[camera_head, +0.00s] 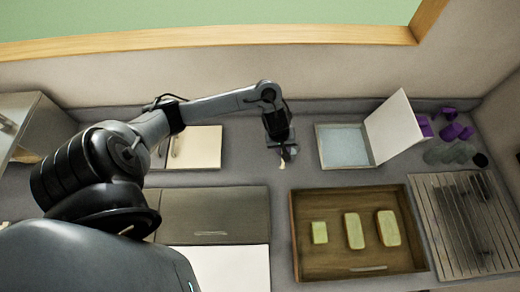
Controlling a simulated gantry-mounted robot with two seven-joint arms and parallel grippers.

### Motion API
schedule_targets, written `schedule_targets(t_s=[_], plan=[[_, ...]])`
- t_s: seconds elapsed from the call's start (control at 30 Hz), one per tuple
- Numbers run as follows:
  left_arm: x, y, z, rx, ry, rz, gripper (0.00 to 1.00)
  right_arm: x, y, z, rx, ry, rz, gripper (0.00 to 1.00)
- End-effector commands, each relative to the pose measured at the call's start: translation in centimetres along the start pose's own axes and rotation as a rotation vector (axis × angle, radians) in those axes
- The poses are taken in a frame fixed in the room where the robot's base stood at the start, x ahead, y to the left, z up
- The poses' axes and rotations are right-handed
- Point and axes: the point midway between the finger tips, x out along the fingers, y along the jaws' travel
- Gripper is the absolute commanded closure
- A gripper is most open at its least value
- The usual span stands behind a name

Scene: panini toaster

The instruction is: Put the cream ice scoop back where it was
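My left arm reaches in from the left, and its gripper (286,154) points down above the counter, left of an open white box. A small cream piece (283,163) shows at its fingertips. It may be part of the cream ice scoop, but it is too small to be sure. Whether the fingers are closed on it does not show clearly. The open box (322,160) has a pale blue, ice-like inside, and its white lid (394,128) stands tilted up on its right. My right gripper is not in view.
An open wooden drawer (340,263) holds three yellow-green blocks. A slatted rack (438,235) is on its right. Purple items (455,132) and grey round pieces (450,153) lie at the back right.

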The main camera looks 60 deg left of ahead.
Motion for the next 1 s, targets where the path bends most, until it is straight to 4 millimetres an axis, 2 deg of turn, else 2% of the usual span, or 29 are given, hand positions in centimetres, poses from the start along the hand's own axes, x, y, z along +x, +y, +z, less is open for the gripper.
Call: schedule_targets(t_s=[0.1,0.3,0.5,0.77,1.0], plan=[[1.2,-2.1,-1.2,-0.003,0.002,-0.006,1.00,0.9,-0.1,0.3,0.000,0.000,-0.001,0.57],[2.9,-5.7,-3.7,-0.003,0.002,-0.007,1.00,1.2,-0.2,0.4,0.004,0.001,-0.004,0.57],[4.2,-8.5,-5.8,-0.002,0.001,-0.005,1.00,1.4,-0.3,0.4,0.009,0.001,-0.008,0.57],[4.8,-9.7,-6.7,0.000,0.001,-0.001,1.00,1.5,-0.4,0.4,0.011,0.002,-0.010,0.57],[7.5,-10.2,-6.7,-0.002,-0.001,-0.002,1.00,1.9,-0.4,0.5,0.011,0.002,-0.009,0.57]])
